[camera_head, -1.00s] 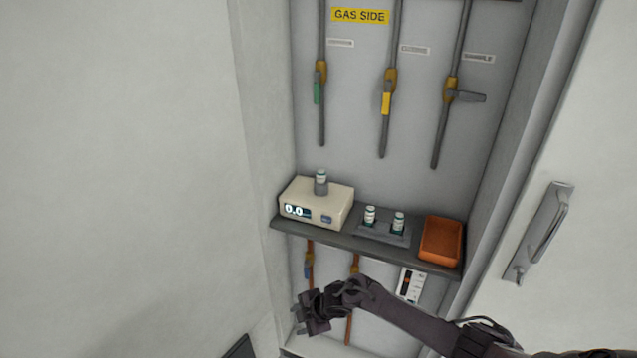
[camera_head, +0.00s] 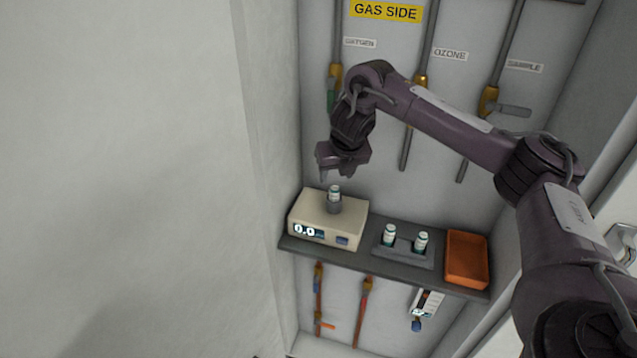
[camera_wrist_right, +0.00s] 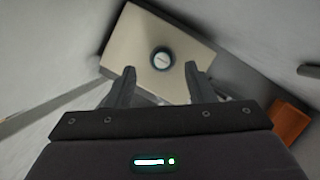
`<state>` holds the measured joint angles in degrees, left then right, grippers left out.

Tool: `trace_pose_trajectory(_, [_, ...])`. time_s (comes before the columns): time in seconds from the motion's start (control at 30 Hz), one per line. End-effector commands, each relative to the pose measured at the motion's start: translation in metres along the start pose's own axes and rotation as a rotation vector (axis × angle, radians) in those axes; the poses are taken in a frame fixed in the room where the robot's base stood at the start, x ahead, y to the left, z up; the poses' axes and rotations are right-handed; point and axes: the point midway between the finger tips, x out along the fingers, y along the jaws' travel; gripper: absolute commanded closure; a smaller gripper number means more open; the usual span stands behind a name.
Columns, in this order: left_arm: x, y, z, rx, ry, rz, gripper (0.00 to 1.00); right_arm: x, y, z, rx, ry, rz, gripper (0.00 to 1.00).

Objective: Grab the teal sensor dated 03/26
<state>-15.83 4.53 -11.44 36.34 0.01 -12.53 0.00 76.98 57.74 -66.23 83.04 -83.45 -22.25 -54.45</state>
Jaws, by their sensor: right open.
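A small white-and-teal sensor (camera_head: 334,193) stands upright in the grey socket on top of the beige meter (camera_head: 318,217), whose display reads 0.0. Two similar sensors (camera_head: 389,234) and (camera_head: 421,241) stand in a grey holder on the shelf to its right. No date can be read on any of them. My right gripper (camera_head: 338,174) is just above the meter's sensor, pointing down, open and empty. In the right wrist view the sensor (camera_wrist_right: 162,58) shows from above, beyond and between the spread fingers (camera_wrist_right: 157,85). My left gripper is not in view.
An orange tray (camera_head: 467,259) sits at the right end of the grey shelf (camera_head: 350,257). Pipes with valves run on the wall above and below the shelf. Cabinet side walls close in on both sides.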

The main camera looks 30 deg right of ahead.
Motion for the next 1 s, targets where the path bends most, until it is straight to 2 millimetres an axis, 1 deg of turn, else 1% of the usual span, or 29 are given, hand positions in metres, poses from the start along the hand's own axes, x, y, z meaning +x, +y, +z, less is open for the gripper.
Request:
trace_pose_trajectory(0.03, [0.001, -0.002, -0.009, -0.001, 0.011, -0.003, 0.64, 0.002, -0.002, 0.000, -0.002, 0.001, -0.004, 0.51])
trace_pose_trajectory(0.1, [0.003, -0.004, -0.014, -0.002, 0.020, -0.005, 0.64, 0.009, -0.002, -0.001, -0.003, 0.002, -0.004, 0.51])
trace_pose_trajectory(0.17, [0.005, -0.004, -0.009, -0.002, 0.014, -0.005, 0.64, 0.016, -0.001, -0.001, -0.002, 0.002, -0.003, 0.51])
trace_pose_trajectory(0.27, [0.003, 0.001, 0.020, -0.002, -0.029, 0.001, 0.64, 0.026, -0.001, 0.000, -0.001, 0.002, -0.003, 0.51])
trace_pose_trajectory(0.3, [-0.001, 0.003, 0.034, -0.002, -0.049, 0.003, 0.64, 0.029, -0.001, 0.000, -0.001, 0.003, -0.003, 0.51])
trace_pose_trajectory(0.33, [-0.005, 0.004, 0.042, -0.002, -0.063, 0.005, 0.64, 0.032, -0.001, 0.001, -0.001, 0.003, -0.003, 0.51])
trace_pose_trajectory(0.4, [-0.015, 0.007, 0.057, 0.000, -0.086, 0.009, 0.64, 0.041, 0.000, 0.001, 0.000, 0.005, -0.004, 0.51])
trace_pose_trajectory(0.47, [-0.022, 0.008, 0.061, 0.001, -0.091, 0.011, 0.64, 0.050, 0.001, 0.001, 0.000, 0.004, -0.003, 0.51])
trace_pose_trajectory(0.53, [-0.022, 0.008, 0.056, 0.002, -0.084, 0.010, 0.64, 0.062, 0.002, 0.000, -0.001, 0.004, -0.003, 0.51])
trace_pose_trajectory(0.6, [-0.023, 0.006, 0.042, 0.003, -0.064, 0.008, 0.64, 0.070, 0.002, 0.000, 0.000, 0.003, -0.002, 0.51])
trace_pose_trajectory(0.7, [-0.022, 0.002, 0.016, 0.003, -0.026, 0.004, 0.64, 0.075, 0.002, 0.000, -0.001, 0.000, -0.002, 0.51])
trace_pose_trajectory(0.8, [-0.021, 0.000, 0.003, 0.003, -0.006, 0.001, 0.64, 0.076, 0.001, 0.000, -0.001, 0.000, -0.001, 0.51])
trace_pose_trajectory(0.9, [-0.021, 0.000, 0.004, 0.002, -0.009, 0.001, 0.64, 0.076, 0.001, 0.000, -0.001, 0.000, -0.001, 0.53])
trace_pose_trajectory(1.0, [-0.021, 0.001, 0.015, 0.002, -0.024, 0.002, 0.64, 0.076, 0.001, 0.000, -0.001, 0.000, -0.001, 0.66])
